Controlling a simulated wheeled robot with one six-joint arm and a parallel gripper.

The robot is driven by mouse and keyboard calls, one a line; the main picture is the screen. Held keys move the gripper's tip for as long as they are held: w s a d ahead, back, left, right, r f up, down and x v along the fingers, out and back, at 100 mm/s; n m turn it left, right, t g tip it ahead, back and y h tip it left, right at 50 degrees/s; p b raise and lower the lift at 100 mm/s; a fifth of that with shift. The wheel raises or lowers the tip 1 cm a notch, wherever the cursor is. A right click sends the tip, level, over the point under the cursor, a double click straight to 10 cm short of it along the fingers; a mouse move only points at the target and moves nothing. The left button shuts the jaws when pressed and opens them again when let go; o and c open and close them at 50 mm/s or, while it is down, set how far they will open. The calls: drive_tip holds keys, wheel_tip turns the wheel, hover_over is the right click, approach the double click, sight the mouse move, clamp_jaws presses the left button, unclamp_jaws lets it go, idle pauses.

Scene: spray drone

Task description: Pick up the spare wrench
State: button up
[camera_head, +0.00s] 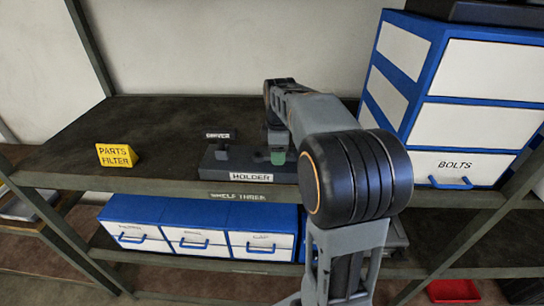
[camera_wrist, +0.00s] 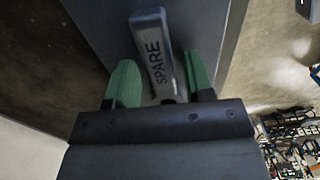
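The spare wrench (camera_wrist: 153,50) is a grey handle marked SPARE, in the middle of the wrist view. My gripper (camera_wrist: 160,80) has its two green fingers apart, one on each side of the wrench. A gap shows between the left finger and the wrench; the right finger is close beside it, and I cannot tell if they touch. In the head view my gripper (camera_head: 277,156) is at the right part of the dark holder (camera_head: 249,177), where my arm hides the wrench.
An item marked DRIVER (camera_head: 218,136) stands at the holder's left. A yellow parts filter box (camera_head: 117,155) sits further left on the shelf (camera_head: 165,120). A blue and white bolts cabinet (camera_head: 460,110) stands right of my arm. Drawers (camera_head: 196,226) fill the shelf below.

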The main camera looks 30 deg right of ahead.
clamp_jaws()
drive_tip(key=shift+r, duration=0.1)
idle(0.3)
